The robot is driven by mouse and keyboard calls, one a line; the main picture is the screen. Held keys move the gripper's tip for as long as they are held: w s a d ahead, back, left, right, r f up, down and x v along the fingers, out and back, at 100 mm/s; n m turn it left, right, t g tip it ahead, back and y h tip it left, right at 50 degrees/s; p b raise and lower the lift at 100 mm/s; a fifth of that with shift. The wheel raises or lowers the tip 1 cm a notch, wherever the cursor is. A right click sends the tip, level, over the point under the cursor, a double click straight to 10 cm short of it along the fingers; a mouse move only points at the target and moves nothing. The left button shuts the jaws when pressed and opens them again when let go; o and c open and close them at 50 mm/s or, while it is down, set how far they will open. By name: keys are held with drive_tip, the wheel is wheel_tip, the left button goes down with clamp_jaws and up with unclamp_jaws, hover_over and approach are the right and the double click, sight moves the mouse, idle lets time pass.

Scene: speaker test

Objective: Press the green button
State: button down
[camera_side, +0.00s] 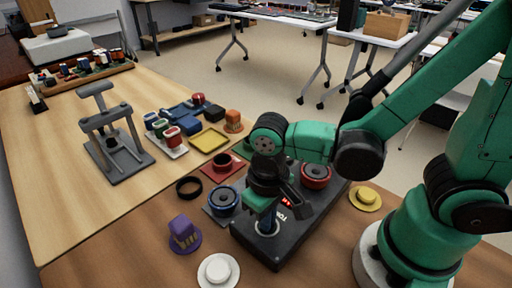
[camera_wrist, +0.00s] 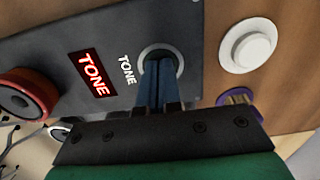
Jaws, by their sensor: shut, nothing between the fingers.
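A dark box (camera_side: 290,228) lies on the table with a glowing red TONE display (camera_wrist: 92,73) and a printed TONE label. A pale grey ring (camera_wrist: 178,58) is set in its top beside the label, and also shows in the side view (camera_side: 268,234). My gripper (camera_side: 266,222) is shut and empty, pointing down. Its blue-grey fingertips (camera_wrist: 160,62) are over or inside this ring and hide its centre. I cannot tell whether they touch a button there. No button face that is clearly green shows in either view.
A red round speaker (camera_side: 316,174) sits at the box's far end, and a blue one (camera_side: 224,199) stands left of it. A purple piece (camera_side: 184,236), white disc (camera_side: 218,271), black ring (camera_side: 189,187) and yellow disc (camera_side: 365,198) lie nearby. A grey press (camera_side: 120,165) stands farther left.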

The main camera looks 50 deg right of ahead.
wheel_tip(320, 180, up, 8)
idle(0.7)
drive_tip(key=shift+w, duration=0.1)
idle(0.4)
drive_tip(key=w+d+r+t, duration=0.2)
drive_tip(key=w+d+t, duration=0.3)
drive_tip(key=d+t, duration=0.2)
drive_tip(key=shift+w+d, duration=0.2)
drive_tip(key=shift+d, duration=1.05)
idle(0.8)
